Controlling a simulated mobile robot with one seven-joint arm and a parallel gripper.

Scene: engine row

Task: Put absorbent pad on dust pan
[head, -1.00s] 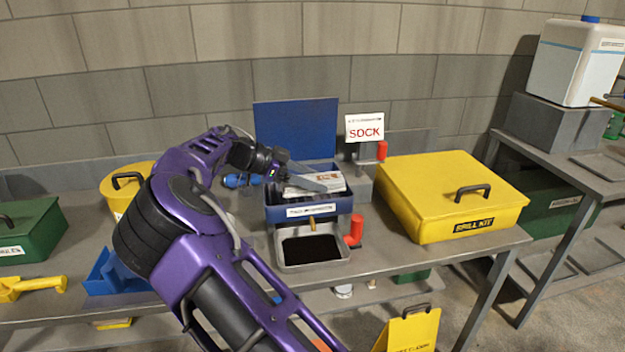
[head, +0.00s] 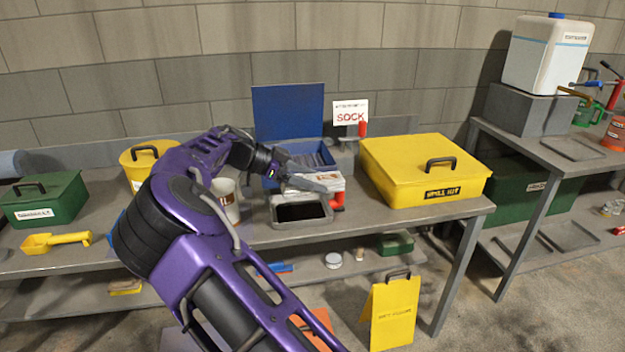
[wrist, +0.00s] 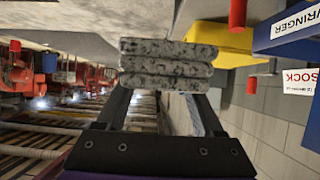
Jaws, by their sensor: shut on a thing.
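My gripper (head: 322,185) is shut on the absorbent pad (wrist: 168,62), a speckled grey stack of layers between the fingertips in the wrist view. In the head view the pad (head: 334,179) is pale and partly covered by my fingers. It is above the front of the open blue bin, near the grey tray. A blue piece (head: 116,226) at the left of the bench, probably the dust pan, is almost wholly hidden behind my arm.
The open blue bin (head: 290,110) and grey tray (head: 274,211) stand mid-bench. A yellow drill kit (head: 410,175) is at right. A white container (head: 228,203), yellow bucket (head: 133,172), yellow scoop (head: 57,241) and green box (head: 45,203) are at left. A yellow floor sign (head: 393,312) stands in front.

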